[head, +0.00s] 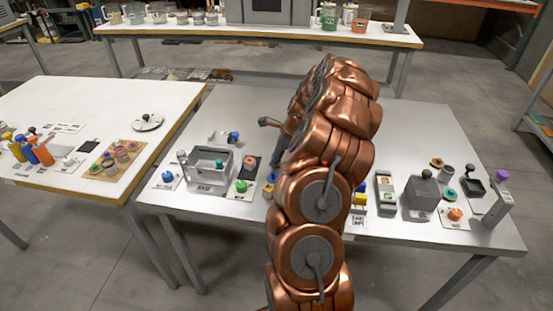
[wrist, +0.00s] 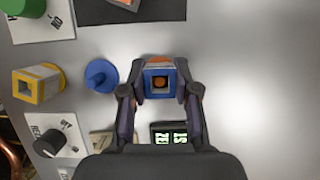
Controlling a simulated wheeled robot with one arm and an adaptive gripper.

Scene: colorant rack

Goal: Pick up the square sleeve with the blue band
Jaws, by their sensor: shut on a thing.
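The square sleeve with the blue band (wrist: 160,93) is in the wrist view, between the two fingers of my gripper (wrist: 160,92). Its blue square rim faces the camera, with an orange-brown round shape inside the opening and an orange edge at the far side. The fingers press on its left and right sides, so my gripper is shut on it. I cannot tell whether it is clear of the table. In the head view my copper arm hides the held sleeve.
In the wrist view a blue knob-like piece (wrist: 101,75) lies left of the sleeve, with a yellow-banded square sleeve (wrist: 38,86) farther left. A lit display (wrist: 170,136) sits below, and a black-knobbed card (wrist: 48,142) at lower left. The table right of the sleeve is bare.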

